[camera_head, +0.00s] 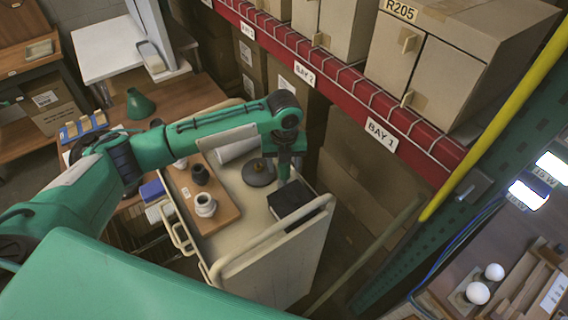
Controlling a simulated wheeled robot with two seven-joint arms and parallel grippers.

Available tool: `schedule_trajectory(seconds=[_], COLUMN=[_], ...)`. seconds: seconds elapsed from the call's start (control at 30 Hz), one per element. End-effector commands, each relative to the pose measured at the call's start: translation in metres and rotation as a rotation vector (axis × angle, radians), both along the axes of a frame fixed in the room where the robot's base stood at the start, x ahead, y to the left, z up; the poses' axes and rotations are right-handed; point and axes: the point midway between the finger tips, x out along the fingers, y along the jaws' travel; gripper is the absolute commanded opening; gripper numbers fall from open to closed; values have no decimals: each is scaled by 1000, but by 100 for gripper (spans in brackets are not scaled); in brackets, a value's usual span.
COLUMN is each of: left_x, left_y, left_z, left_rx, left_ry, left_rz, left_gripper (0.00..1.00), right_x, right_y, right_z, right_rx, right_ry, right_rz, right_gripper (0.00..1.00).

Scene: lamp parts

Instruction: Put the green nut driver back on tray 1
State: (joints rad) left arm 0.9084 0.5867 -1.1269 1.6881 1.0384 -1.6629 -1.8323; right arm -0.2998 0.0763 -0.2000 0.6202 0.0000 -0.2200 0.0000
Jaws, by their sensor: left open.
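My left arm reaches in from the left, and its gripper (284,176) points down over the beige cart (256,227), close to a black box and a grey round base. The gripper is open; its fingertips are small and hard to make out. I cannot make out a green nut driver for certain. A brown wooden tray (225,217) lies on the cart with a white fitting (205,205) and a dark fitting (200,174) on it. No tray label is readable, so I cannot tell which is tray 1. My right gripper is not in view.
The black box (291,204) and the grey round base (258,173) sit on the cart. The cart's raised rail (270,238) runs along the near side. A red shelf beam (345,85) with cartons stands behind. White balls (478,293) lie on a bench at lower right.

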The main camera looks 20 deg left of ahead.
Motion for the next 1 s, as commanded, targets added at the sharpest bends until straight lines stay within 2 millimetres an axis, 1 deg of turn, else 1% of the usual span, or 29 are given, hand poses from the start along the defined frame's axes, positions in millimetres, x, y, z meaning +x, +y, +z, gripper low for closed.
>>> schedule_trajectory(seconds=[0.07, 0.17, 0.3, 0.5, 0.6, 0.77, 1.0], left_x=[1, 1, 2, 1, 1, 1, 0], left_y=[0, 0, 0, -1, -1, -1, 0], left_z=[8, 24, 55, 95, 108, 118, 120], left_rx=[-2, -2, -2, -2, -2, -2, -1], left_ry=[-4, -7, -7, -5, -4, -2, 0], left_rz=[0, 0, 0, -1, 1, 0, 0], left_gripper=[53, 53, 53, 53, 53, 53, 53], right_x=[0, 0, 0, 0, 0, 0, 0], right_y=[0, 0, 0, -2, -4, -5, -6], right_z=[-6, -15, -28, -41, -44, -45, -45], right_rx=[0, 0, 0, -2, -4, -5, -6], right_ry=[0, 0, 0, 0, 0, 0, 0], right_rz=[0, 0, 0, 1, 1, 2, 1], right_gripper=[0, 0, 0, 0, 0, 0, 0])
